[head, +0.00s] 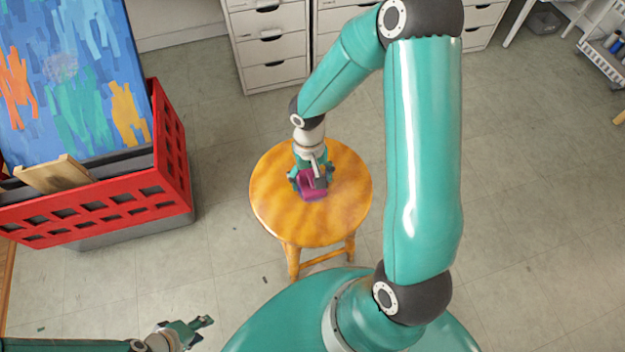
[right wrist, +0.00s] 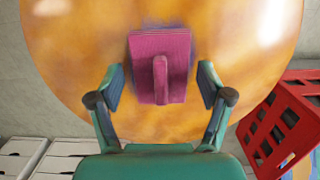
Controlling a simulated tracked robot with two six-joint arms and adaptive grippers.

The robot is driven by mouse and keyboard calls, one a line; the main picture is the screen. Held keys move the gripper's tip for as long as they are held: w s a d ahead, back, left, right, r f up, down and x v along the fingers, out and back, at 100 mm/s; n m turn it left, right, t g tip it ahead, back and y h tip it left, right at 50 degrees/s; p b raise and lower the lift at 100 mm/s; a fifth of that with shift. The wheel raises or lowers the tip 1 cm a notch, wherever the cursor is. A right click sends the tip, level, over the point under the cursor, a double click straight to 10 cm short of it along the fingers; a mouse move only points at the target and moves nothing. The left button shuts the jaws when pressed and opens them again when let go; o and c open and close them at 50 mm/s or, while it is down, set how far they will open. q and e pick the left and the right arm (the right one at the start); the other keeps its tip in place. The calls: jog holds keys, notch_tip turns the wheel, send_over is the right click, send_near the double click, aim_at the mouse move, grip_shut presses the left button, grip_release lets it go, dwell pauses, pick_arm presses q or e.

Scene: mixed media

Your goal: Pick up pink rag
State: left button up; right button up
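The pink rag (head: 314,195) lies on the round wooden stool (head: 275,215). In the right wrist view the pink rag (right wrist: 145,60) is a folded, ribbed rectangle with a raised strip down its middle. My right gripper (head: 311,181) is over the stool top at the rag. In the right wrist view my right gripper (right wrist: 160,88) is open, one finger on each side of the rag with gaps between. In the head view the gripper hides part of the rag. My left gripper (head: 198,330) is low at the bottom left, far from the stool, open and empty.
A red crate (head: 178,165) with a painted canvas (head: 70,80) stands left of the stool. White drawer cabinets (head: 270,50) stand behind it. A white rack (head: 603,62) is at the far right. The floor right of my right arm is clear.

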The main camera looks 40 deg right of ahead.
aim_at(311, 177)
jog(key=c, duration=0.6)
notch_tip(311, 177, up, 20)
jog(key=p, duration=0.5)
jog(key=o, duration=0.4)
jog(key=shift+c, duration=0.2)
jog(key=c, duration=0.8)
